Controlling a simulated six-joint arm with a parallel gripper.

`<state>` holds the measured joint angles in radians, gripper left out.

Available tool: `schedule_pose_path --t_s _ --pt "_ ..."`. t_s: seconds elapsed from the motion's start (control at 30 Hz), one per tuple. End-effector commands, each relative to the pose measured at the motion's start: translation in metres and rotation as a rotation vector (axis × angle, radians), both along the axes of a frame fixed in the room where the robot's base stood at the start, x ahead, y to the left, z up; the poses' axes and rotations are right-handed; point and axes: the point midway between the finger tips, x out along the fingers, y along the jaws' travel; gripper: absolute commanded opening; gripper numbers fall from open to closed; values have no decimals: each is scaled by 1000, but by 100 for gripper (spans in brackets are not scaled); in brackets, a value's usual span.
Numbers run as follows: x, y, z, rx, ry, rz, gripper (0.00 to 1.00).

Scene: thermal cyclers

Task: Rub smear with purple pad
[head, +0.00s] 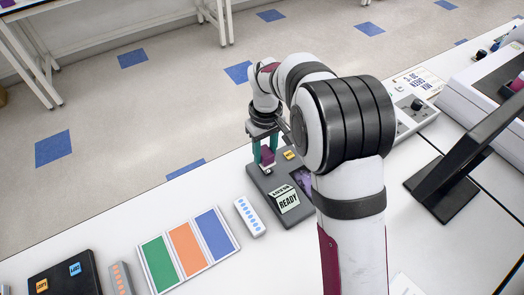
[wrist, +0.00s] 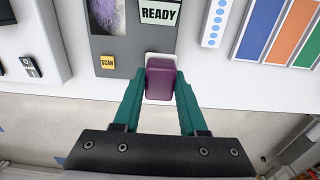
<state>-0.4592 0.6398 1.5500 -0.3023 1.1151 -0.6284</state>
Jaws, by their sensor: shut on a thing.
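The purple pad (wrist: 160,82) is a small rounded block between the teal fingers of my gripper (wrist: 160,90), which is shut on it. The smear (wrist: 107,16) is a mottled purple patch in the device's panel, apart from the pad. In the head view the smear (head: 303,181) is partly hidden by my arm.
The grey device (head: 262,186) carries a READY display (head: 285,200) and a yellow SCAN button (wrist: 107,62). A light strip with blue dots (head: 249,216) and a green, orange and blue card (head: 187,248) lie to its left. A black stand (head: 440,195) is at right.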

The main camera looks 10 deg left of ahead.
Motion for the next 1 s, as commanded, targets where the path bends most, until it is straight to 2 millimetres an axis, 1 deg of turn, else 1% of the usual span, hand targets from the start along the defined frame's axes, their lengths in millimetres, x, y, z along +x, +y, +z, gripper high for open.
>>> schedule_pose_path --t_s 0.03,0.1,0.17,0.27,0.3,0.37,0.47,0.5,0.53,0.6,0.7,0.77,0.83,1.0 --pt "0 0 0 0 0 0 23" --pt "0 0 0 0 0 0 11" --pt "0 0 0 0 0 0 0" --pt "0 -2 0 0 0 -1 0" --pt "0 -7 0 -1 1 -1 0" --pt "1 -21 0 0 0 -4 0" --pt "0 -58 1 -1 0 -7 0" --pt "-2 -75 1 -1 1 -8 0" --pt "-4 -87 2 -1 -1 -7 0" --pt "-10 -115 2 0 0 -7 0" --pt "-21 -148 1 -1 1 -6 0" --pt "-26 -159 1 -1 -1 -3 0" --pt "-29 -166 0 0 0 -3 0" --pt "-30 -167 -5 0 0 0 0"
